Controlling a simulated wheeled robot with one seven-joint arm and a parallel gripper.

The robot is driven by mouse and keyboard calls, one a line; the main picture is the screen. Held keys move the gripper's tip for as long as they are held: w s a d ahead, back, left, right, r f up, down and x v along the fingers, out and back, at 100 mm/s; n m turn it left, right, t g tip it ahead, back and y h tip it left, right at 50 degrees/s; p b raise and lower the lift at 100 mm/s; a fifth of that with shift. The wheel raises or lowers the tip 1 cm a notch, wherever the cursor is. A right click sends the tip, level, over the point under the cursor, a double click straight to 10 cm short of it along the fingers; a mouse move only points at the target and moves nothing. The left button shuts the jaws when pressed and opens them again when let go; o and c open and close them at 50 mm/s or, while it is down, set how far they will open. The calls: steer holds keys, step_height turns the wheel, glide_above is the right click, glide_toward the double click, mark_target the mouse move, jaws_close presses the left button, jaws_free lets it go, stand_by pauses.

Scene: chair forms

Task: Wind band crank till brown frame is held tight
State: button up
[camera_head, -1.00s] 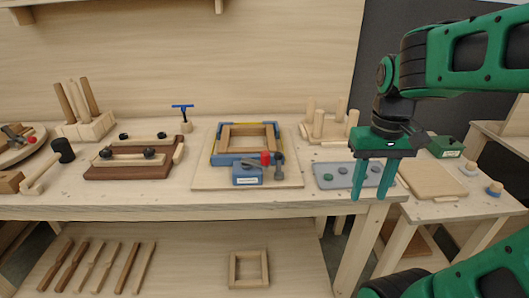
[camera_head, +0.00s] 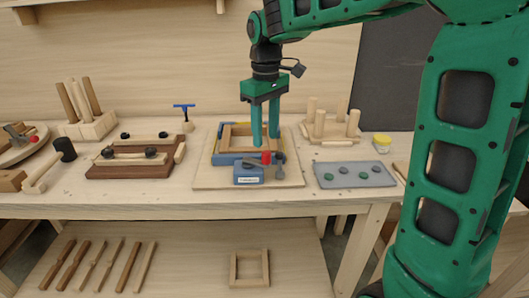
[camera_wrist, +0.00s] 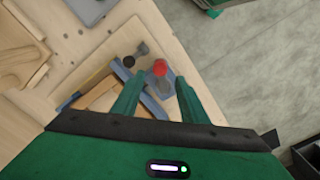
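The brown wooden frame (camera_head: 225,136) lies on a pale board, with a blue and yellow band and blue corner pieces around it. A blue band crank block (camera_head: 248,175) with a white label sits at its front edge, with a red knob (camera_head: 266,157) and a grey lever part beside it. My gripper (camera_head: 265,142) points down over the frame's right part, just behind the red knob. Its two fingers are apart with nothing between them. In the wrist view the red knob (camera_wrist: 160,68) shows beyond and between the fingertips; contact is not visible. The fingers hide part of the frame.
A grey tray (camera_head: 330,181) with several round pieces lies right of the board. A peg stand (camera_head: 335,137) is behind it. A brown clamp board (camera_head: 110,171) lies to the left. My arm hides the right side of the bench.

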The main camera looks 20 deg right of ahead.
mark_target(266, 151)
steer(key=shift+f, duration=3.2)
steer(key=shift+d, duration=0.1)
jaws_close()
